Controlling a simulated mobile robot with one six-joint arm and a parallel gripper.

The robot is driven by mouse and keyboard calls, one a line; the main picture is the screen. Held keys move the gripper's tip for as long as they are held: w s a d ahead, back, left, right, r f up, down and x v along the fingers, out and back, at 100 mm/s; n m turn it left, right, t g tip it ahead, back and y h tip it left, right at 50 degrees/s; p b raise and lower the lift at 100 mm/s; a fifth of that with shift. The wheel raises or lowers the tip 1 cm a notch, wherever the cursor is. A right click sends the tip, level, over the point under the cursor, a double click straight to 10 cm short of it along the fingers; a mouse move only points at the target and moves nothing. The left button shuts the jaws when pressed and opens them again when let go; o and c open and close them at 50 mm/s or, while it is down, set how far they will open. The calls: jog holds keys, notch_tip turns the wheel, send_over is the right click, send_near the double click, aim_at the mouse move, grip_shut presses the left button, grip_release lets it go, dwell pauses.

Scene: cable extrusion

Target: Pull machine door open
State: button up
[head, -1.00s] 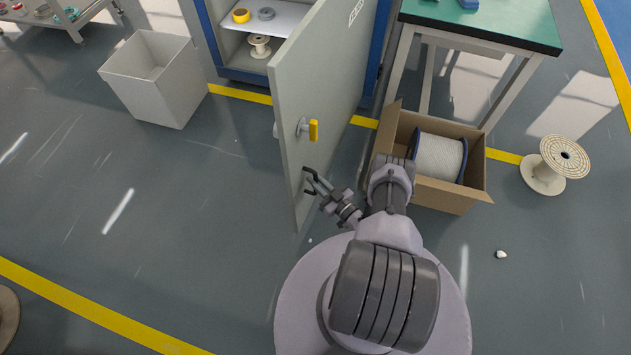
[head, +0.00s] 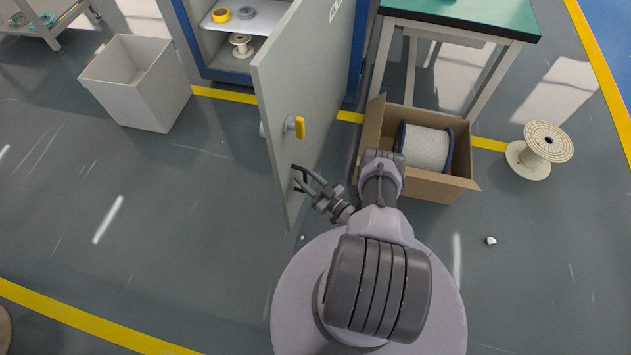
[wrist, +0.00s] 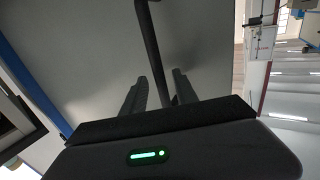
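The grey machine door (head: 315,85) stands swung open from the blue-framed cabinet, its free edge toward me. A yellow handle (head: 300,127) sits on its face. My gripper (head: 308,180) is low at the door's free edge, below the yellow handle. In the wrist view, a dark bar (wrist: 150,40) runs across in front of the grey door face and passes between my two dark fingers (wrist: 158,88). The fingers are apart, with a gap showing beside the bar; I cannot see firm contact. The bar's far end is out of frame.
The open cabinet shelf (head: 262,18) holds tape rolls and a spool. A grey bin (head: 125,95) stands left. A cardboard box (head: 432,187) with a cable spool and a green-topped table (head: 470,18) are right. A loose spool (head: 530,160) lies farther right.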

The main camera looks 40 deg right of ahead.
jog(key=s+d, duration=0.1)
jog(key=s, duration=1.6)
jog(key=shift+d, duration=0.1)
